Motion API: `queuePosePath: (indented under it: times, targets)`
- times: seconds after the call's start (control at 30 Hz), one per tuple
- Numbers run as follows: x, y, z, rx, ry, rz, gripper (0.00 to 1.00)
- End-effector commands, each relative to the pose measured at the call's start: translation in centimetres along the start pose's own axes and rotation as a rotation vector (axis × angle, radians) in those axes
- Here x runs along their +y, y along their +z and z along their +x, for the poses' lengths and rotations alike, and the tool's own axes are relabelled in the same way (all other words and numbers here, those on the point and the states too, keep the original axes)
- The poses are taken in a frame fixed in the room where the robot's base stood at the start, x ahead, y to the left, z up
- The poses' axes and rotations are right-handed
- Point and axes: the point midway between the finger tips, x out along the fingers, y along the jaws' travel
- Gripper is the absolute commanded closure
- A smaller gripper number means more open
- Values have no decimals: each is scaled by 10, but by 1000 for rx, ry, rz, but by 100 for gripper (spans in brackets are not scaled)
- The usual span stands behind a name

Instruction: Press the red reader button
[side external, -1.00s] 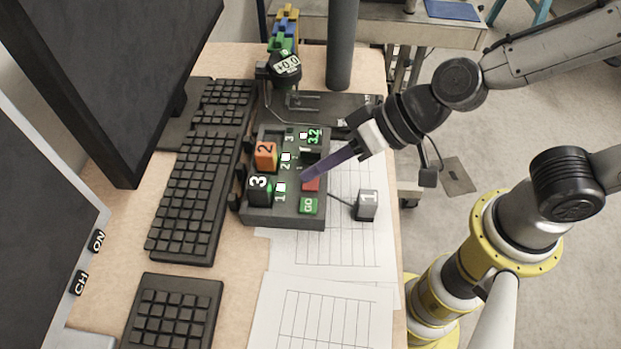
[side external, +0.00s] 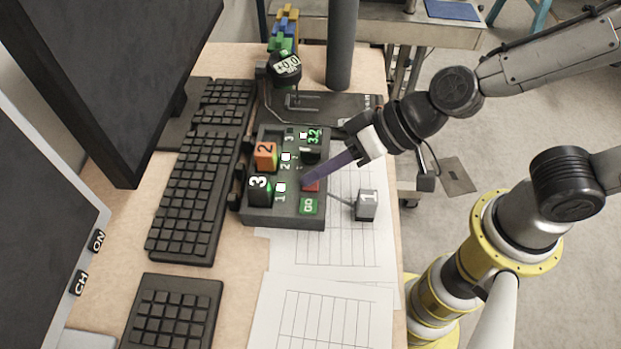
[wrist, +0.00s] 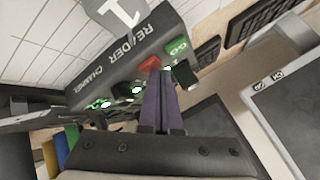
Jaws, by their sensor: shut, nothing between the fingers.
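The red reader button (side external: 311,186) is on the dark reader box (side external: 285,219), just above the green GO button (side external: 308,206) in the side view. My gripper (side external: 305,184) is shut, with its long purple fingers slanting down from the right. The fingertips overlap the left part of the red button in the side view. In the wrist view the red button (wrist: 150,63) shows just beyond the fingertips (wrist: 161,72). I cannot tell for sure whether the tips touch it.
A keyboard (side external: 190,200) lies to the left, and paper sheets (side external: 320,310) lie in front.

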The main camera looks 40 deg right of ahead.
Motion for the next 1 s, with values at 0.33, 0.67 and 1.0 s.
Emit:
queuePosePath:
  times: [0.33, 0.67, 1.0]
  targets:
    - [2, 2, 3, 0, 0, -1, 100]
    - [1, 1, 2, -1, 1, 0, 100]
    - [-6, -5, -8, -2, 1, -2, 100]
